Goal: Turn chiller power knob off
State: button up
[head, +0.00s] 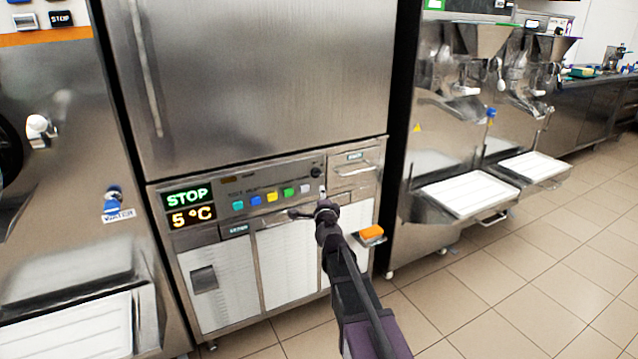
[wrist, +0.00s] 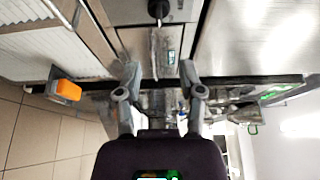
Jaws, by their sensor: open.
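The chiller (head: 265,80) is a tall steel cabinet with a control panel low on its front. Its black round power knob (head: 316,172) sits at the panel's upper right, right of a row of coloured buttons. The displays read STOP (head: 187,196) and 5 °C (head: 192,215). My gripper (head: 309,202) is open and empty, just below the knob in the head view. In the wrist view, a black knob (wrist: 158,8) shows at the top edge, partly cut off, beyond my open fingers (wrist: 159,72). The fingers appear apart from it. The knob's pointer direction is too small to tell.
An orange block (head: 371,233) juts out at the chiller's lower right; it also shows in the wrist view (wrist: 68,90). A drawer handle (head: 354,170) sits right of the knob. Machines with white trays (head: 468,194) stand to the right. The tiled floor (head: 490,290) is clear.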

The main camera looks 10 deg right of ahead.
aim_at(318, 175)
jog(key=shift+w, duration=0.15)
jog(key=w, duration=0.9)
jog(key=w+d, duration=0.1)
jog(key=w, duration=0.3)
jog(key=shift+w, duration=0.25)
jog(key=shift+c, duration=0.2)
jog(key=shift+w, duration=0.1)
grip_shut()
